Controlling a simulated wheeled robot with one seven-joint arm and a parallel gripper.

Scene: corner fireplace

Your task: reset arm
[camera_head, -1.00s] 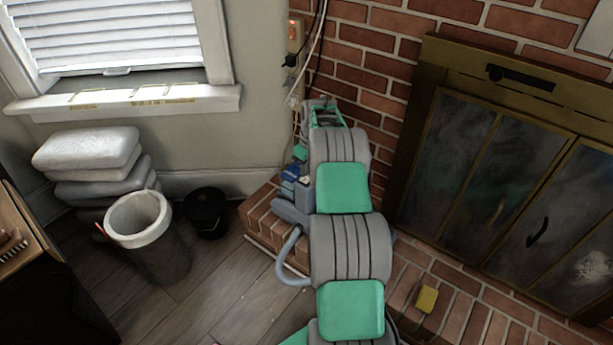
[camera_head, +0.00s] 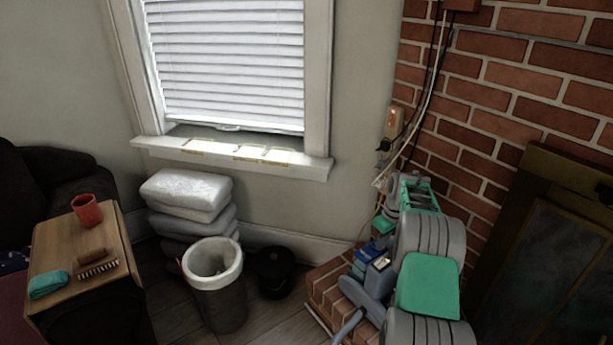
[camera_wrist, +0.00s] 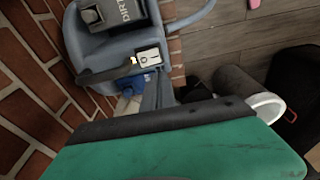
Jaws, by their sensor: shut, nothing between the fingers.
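My arm, with grey ribbed joints and green panels, reaches up from the lower right of the head view beside the brick wall. My gripper (camera_head: 418,194) is at its far end, below the wall outlet; it is shut and holds nothing visible. Its fingertips are hard to make out at this size. In the wrist view a broad green part of mine with a black edge fills the bottom. A blue-grey appliance (camera_head: 368,290) stands close to the left of my arm; its body (camera_wrist: 105,45) also shows in the wrist view.
A waste bin (camera_head: 216,285), a black pot (camera_head: 274,270) and stacked cushions (camera_head: 187,188) stand below the window. A wooden side table (camera_head: 52,245) at left holds a red cup (camera_head: 86,210), a brush and a teal cloth. The fireplace (camera_head: 545,255) is at right.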

